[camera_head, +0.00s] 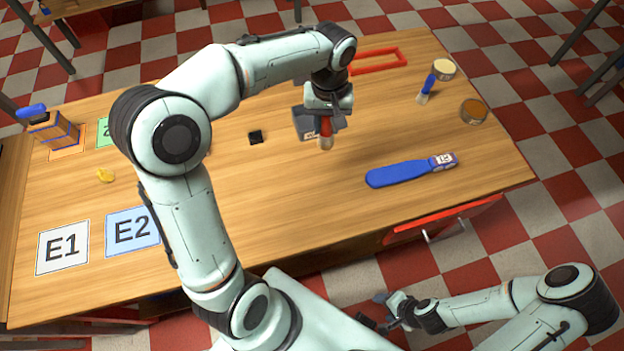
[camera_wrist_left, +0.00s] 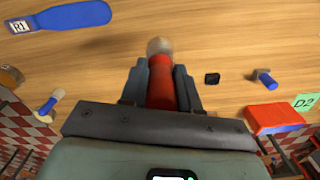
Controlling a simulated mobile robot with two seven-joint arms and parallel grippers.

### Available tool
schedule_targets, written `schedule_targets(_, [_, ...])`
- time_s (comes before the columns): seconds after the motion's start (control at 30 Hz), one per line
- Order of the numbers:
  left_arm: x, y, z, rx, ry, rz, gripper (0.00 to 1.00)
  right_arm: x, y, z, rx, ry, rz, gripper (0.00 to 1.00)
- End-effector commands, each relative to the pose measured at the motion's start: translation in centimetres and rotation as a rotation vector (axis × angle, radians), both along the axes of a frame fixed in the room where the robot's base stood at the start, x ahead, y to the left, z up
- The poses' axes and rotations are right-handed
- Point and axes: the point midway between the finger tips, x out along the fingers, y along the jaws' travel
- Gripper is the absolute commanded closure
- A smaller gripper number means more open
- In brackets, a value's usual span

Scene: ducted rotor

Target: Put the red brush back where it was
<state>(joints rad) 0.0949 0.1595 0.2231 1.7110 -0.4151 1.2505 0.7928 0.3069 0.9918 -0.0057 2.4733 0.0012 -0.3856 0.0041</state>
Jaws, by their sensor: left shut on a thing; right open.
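The red brush (camera_head: 326,126) hangs upright with its pale bristle end down, in the fingers of my left gripper (camera_head: 327,118). In the left wrist view the brush (camera_wrist_left: 161,85) sits between both fingers of the left gripper (camera_wrist_left: 161,88), with the bristle tip pointing away from the hand. The brush is over the middle of the table; whether its tip touches the wood I cannot tell. My right gripper (camera_head: 388,310) is open and empty, off the table's front edge at the bottom. My left arm hides part of the table.
A red rectangular outline (camera_head: 378,61) lies at the back. A blue paddle (camera_head: 397,174), black block (camera_head: 255,137) and cards E1 (camera_head: 62,247) and E2 (camera_head: 132,230) lie apart.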

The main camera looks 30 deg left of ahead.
Motion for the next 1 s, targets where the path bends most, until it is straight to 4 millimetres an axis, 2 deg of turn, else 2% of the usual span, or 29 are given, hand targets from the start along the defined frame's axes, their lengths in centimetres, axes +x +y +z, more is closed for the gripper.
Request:
schedule_targets(0.13, [-0.1, -0.1, -0.2, 0.0, 0.001, -0.007, 1.0, 0.0, 0.0, -0.1, 0.0, 0.0, -0.001, 0.39])
schedule_targets(0.23, [-0.2, -0.1, -1.8, 0.001, 0.004, -0.007, 1.0, -0.3, 0.0, -0.3, 0.0, 0.004, -0.001, 0.39])
schedule_targets(0.6, [-0.2, -0.1, -11.6, -0.001, 0.007, -0.007, 1.0, -1.4, 0.0, -1.4, 0.0, 0.016, -0.001, 0.39])
schedule_targets(0.7, [-0.2, -0.1, -13.7, 0.0, 0.006, -0.008, 1.0, -1.5, 0.0, -1.5, -0.001, 0.017, -0.001, 0.39])
schedule_targets(0.8, [-0.1, -0.1, -15.0, 0.0, 0.002, -0.008, 1.0, -1.6, 0.0, -1.6, 0.0, 0.018, 0.0, 0.39])
schedule_targets(1.0, [-0.1, -0.1, -16.3, 0.0, 0.001, -0.007, 1.0, -1.6, 0.0, -1.6, 0.0, 0.018, 0.0, 0.39])
